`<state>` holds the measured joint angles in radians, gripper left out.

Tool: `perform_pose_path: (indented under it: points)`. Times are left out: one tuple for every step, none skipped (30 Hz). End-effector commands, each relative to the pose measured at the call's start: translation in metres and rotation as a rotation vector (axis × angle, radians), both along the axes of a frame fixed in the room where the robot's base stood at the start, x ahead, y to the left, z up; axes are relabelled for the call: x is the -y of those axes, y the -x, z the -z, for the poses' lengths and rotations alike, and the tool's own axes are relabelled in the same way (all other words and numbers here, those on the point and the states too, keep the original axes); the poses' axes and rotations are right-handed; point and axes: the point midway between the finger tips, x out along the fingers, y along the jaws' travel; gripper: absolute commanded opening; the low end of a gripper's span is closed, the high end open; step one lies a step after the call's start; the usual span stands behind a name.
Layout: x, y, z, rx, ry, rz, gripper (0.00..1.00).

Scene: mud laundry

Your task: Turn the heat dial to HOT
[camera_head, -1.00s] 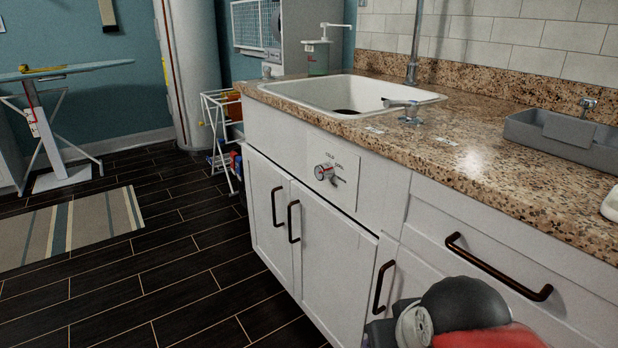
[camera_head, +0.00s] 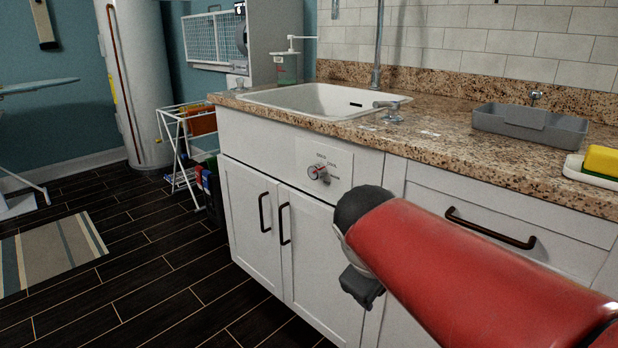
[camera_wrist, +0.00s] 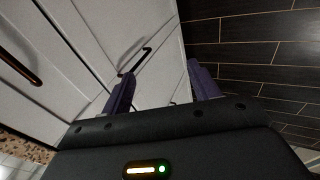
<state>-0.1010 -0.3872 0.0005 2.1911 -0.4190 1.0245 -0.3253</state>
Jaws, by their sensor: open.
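The heat dial (camera_head: 318,173) is a small round knob with a red mark, on a white panel (camera_head: 338,165) below the sink. Printed labels surround it, too small to read. In the wrist view I cannot make out the dial. My gripper (camera_wrist: 160,85) shows there with two dark purple fingers spread apart and nothing between them. Cabinet doors and a dark handle (camera_wrist: 134,62) lie beyond the fingers. In the head view my red arm reaches in from the lower right, right of and below the dial; the fingers are not clearly visible there.
A granite counter (camera_head: 440,135) with a white sink (camera_head: 318,100) is above the panel. Dark handles (camera_head: 284,224) stick out from the cabinet doors, and a drawer handle (camera_head: 490,229) is at right. A drying rack (camera_head: 180,145) stands at left. The floor before the cabinets is clear.

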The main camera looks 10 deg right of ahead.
Motion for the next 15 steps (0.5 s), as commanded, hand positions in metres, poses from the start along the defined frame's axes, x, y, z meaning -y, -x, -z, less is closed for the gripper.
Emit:
perform_pose_path:
  points:
    - [0.001, -0.011, -0.001, -0.020, 0.043, -0.036, 0.61]
    - [0.003, -0.017, -0.003, -0.034, 0.073, -0.060, 0.61]
    - [0.005, -0.026, -0.005, -0.052, 0.115, -0.091, 0.61]
    - [0.006, -0.034, -0.006, -0.066, 0.148, -0.117, 0.61]
    - [0.007, -0.042, -0.008, -0.081, 0.184, -0.145, 0.61]
    - [0.008, -0.054, -0.010, -0.105, 0.236, -0.184, 0.61]
    - [0.009, -0.063, -0.012, -0.124, 0.278, -0.214, 0.61]
    - [0.010, -0.074, -0.014, -0.144, 0.324, -0.249, 0.61]
    - [0.011, -0.091, -0.016, -0.176, 0.395, -0.299, 0.61]
    - [0.010, -0.105, -0.018, -0.203, 0.451, -0.340, 0.61]
    - [0.010, -0.120, -0.020, -0.231, 0.512, -0.382, 0.61]
    - [0.008, -0.141, -0.022, -0.272, 0.598, -0.438, 0.61]
    - [0.006, -0.157, -0.023, -0.304, 0.664, -0.479, 0.61]
    - [0.003, -0.173, -0.025, -0.337, 0.732, -0.521, 0.61]
    - [-0.002, -0.194, -0.026, -0.381, 0.820, -0.570, 0.61]
